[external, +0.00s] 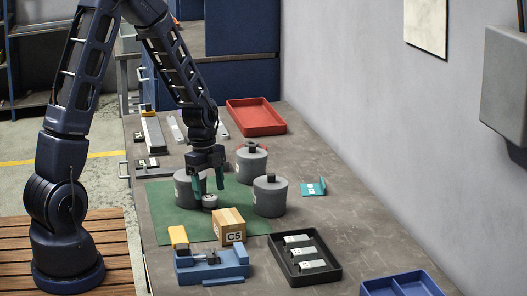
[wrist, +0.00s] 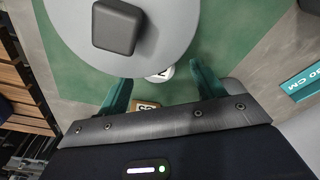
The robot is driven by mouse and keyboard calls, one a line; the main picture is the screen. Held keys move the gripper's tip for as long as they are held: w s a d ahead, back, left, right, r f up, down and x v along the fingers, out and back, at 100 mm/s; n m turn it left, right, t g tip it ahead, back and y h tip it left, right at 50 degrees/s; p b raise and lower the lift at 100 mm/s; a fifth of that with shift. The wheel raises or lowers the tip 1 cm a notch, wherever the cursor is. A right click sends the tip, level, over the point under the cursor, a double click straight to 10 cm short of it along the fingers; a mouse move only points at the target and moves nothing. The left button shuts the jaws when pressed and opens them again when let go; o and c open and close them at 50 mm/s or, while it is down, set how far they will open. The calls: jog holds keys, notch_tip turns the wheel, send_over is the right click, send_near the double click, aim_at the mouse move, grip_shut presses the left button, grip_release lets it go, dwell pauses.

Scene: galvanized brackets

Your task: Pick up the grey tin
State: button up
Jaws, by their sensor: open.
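Large grey canisters with dark knobs (external: 270,198) (external: 251,166) (external: 182,190) stand close around my gripper; one lid (wrist: 165,50) fills the top of the wrist view. A cardboard box (external: 230,228) and blue vise (external: 212,268) are in front. A black tray (external: 277,262) lies right.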

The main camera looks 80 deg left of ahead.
jog(key=shift+d+f, duration=0.2)
jog(key=shift+f, duration=0.7)
jog(key=shift+d+f, duration=0.15)
jog(key=shift+f, duration=0.75)
jog(key=c, duration=1.1)
jog(key=shift+r, duration=0.1)
notch_tip(320, 180, up, 19)
jog(key=m, duration=0.1)
send_over(210, 197)
jog(key=s+d, duration=0.2)
jog(key=d, duration=0.1)
notch_tip(210, 197, down, 14)
jog(key=shift+w+r, duration=0.1)
jog(key=shift+w, duration=0.05)
jog(key=shift+f, duration=2.55)
